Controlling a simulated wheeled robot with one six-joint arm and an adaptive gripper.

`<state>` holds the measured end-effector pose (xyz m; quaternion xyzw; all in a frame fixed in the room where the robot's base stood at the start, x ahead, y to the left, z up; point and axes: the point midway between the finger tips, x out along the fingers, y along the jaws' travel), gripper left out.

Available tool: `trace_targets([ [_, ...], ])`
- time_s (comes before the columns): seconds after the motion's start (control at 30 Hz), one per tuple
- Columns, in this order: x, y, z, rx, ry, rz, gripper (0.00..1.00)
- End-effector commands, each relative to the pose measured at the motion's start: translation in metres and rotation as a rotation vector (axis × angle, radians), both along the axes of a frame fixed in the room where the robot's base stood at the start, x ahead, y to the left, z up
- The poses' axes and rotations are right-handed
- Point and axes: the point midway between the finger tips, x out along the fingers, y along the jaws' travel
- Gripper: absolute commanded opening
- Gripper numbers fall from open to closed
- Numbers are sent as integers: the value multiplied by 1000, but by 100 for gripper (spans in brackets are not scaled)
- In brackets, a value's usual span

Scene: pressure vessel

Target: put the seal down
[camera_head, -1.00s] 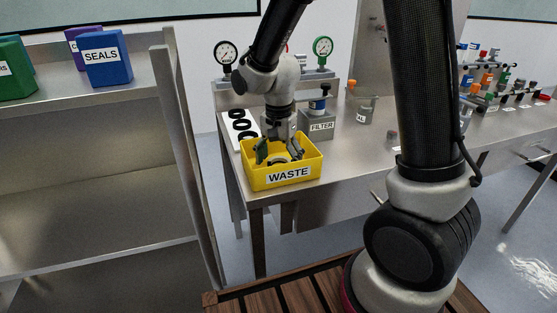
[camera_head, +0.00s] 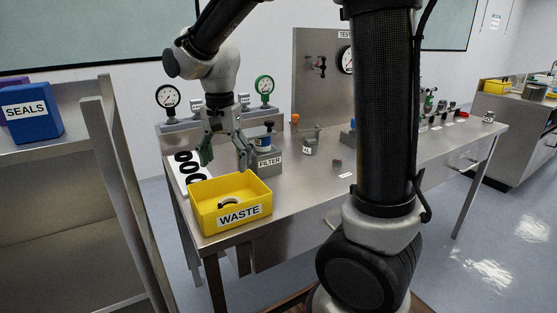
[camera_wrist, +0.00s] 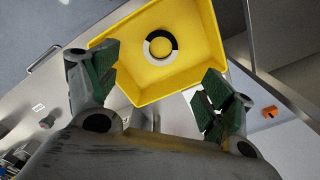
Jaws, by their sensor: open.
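The seal (camera_wrist: 160,46), a ring that looks part black and part white, lies on the floor of the yellow waste bin (camera_wrist: 178,84). In the head view the seal (camera_head: 228,203) shows partly above the front wall of the bin (camera_head: 204,218), which is labelled WASTE. My gripper (camera_head: 226,166) is open and empty, above and behind the bin, with its fingers spread wide. In the wrist view my gripper (camera_wrist: 154,96) has green-padded fingers on either side of the bin, apart from the seal.
A FILTER block (camera_head: 268,163) stands close to the right of my gripper. A card with black rings (camera_head: 190,172) lies left of the gripper. A blue SEALS box (camera_head: 30,110) is on the left shelf.

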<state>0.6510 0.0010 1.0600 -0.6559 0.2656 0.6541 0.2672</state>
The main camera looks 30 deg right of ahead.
Motion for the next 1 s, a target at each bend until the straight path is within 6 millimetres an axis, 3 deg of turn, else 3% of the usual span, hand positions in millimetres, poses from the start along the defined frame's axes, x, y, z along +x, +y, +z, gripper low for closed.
trace_targets([
  [0.17,-32,-43,31,18,-78,137,82],
  [0.3,-86,-92,57,2,-186,345,82],
  [0.5,-157,-135,65,-80,-307,613,82],
  [0.6,-178,-145,63,-118,-337,698,82],
  [0.73,-190,-149,60,-143,-353,752,82],
  [1.0,-191,-150,60,-146,-353,761,82],
])
